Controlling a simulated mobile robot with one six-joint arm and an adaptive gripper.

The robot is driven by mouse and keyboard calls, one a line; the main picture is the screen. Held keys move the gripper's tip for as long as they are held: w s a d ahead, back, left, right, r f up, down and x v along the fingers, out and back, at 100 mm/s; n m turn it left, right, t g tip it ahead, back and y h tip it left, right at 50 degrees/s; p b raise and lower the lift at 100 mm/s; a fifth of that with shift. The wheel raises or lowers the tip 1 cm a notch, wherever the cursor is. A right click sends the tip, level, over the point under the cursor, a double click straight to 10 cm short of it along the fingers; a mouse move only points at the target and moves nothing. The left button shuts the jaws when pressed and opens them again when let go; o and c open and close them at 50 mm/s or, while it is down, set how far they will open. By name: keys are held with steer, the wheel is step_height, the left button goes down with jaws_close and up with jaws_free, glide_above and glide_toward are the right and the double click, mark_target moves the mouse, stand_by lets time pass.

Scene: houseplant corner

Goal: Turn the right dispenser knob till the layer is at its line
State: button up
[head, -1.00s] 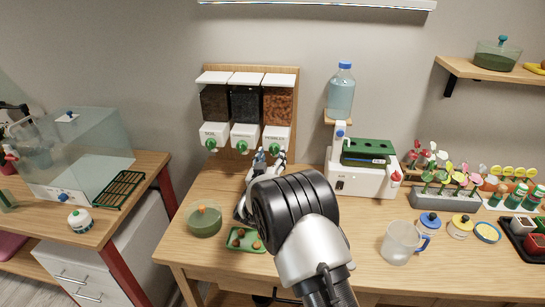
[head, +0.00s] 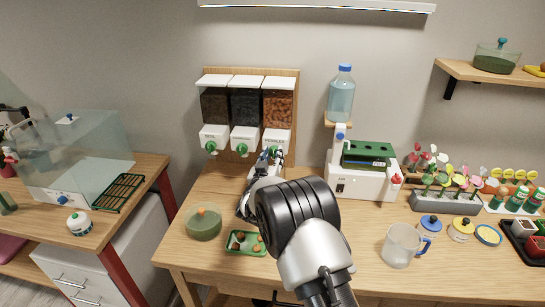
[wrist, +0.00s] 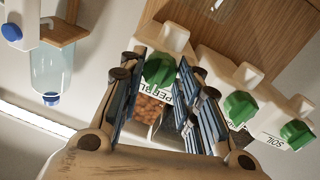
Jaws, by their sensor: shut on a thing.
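The right dispenser (head: 278,109) on the wall board holds orange-brown pebbles behind a clear front. Its green knob (wrist: 160,69) shows between my two fingers in the wrist view, under the label that partly reads "PEBBL". My gripper (wrist: 157,84) is shut on this knob. In the head view my gripper (head: 272,156) reaches the right dispenser's white front from below, and my wrist hides part of the space under it. No line for a layer can be made out, and I cannot see a receiving vessel under the spout.
The soil dispenser (head: 214,106) and a dark-filled middle dispenser (head: 245,107) stand close on the left. On the bench are a green bowl (head: 203,224), a small green tray (head: 232,249), a white machine (head: 345,184) with a water bottle (head: 341,96), and a clear jug (head: 398,247).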

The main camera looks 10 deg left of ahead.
steer(key=shift+c, duration=1.4)
steer(key=shift+m+b, duration=0.3)
steer(key=m+b, duration=0.2)
steer(key=m, duration=0.1)
steer(key=shift+b, duration=0.35)
steer(key=m+b, duration=0.1)
steer(key=m, duration=0.3)
steer(key=shift+r+g, duration=0.1)
steer(key=shift+g, duration=0.2)
steer(key=m, duration=0.5)
steer(key=shift+y, duration=0.3)
steer(key=shift+d+m+y, duration=0.1)
steer(key=shift+m+y, duration=0.2)
steer(key=shift+m, duration=1.8)
steer(key=shift+r, duration=0.1)
